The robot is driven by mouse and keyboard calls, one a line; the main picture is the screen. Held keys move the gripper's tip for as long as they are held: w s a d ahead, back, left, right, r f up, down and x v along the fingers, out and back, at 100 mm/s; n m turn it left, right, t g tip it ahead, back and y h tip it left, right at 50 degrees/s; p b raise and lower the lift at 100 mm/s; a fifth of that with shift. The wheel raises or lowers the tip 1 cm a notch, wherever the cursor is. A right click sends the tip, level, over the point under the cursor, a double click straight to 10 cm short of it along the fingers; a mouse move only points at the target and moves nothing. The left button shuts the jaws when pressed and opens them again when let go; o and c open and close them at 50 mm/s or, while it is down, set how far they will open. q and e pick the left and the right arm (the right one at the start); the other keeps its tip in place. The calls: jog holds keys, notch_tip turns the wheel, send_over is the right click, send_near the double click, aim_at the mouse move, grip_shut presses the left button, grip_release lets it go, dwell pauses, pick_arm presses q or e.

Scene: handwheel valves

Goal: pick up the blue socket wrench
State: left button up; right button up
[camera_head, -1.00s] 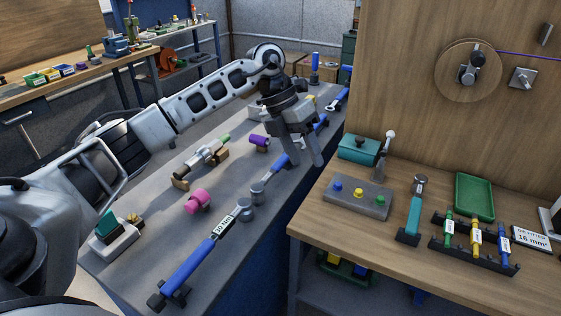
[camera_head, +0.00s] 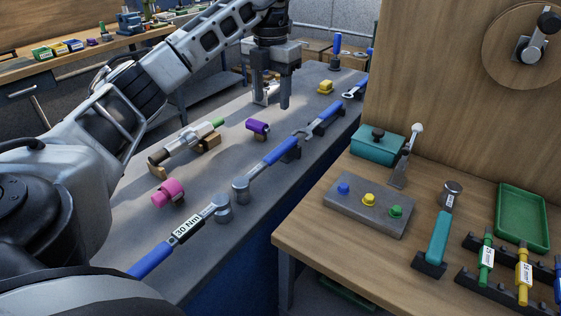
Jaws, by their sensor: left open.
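A blue-handled wrench (camera_head: 279,151) lies on the grey bench, with a grey shaft running down-left to a socket-like cylinder (camera_head: 240,191); I take it to be the blue socket wrench. A dark support holds its handle end. A second blue-handled wrench (camera_head: 153,259), labelled 30 Nm, lies nearer and also ends at a grey cylinder (camera_head: 222,209). My left gripper (camera_head: 272,100) is open and empty, pointing down above the bench, beyond the socket wrench and apart from it. My right gripper is not in view.
Blue open-ended wrenches (camera_head: 325,116) lie farther along the grey bench (camera_head: 215,149). A purple piece (camera_head: 258,127), a pink piece (camera_head: 167,192) and a grey tool with a green end (camera_head: 190,143) lie left of the socket wrench. The wooden bench (camera_head: 330,238) at right holds a button box (camera_head: 368,217).

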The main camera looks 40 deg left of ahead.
pick_arm(q)
jog(key=b, duration=0.1)
send_near(275, 152)
jog(key=f, duration=0.5)
jog(key=shift+a+f, duration=0.1)
jog(key=shift+a, duration=0.3)
jog(key=shift+s+d+f, duration=0.1)
jog(key=shift+d+f, duration=0.1)
jog(key=shift+f, duration=1.2)
jog(key=shift+d+f, duration=0.2)
jog(key=shift+f, duration=1.15)
jog(key=c, duration=1)
grip_shut()
jog(key=shift+r, duration=0.1)
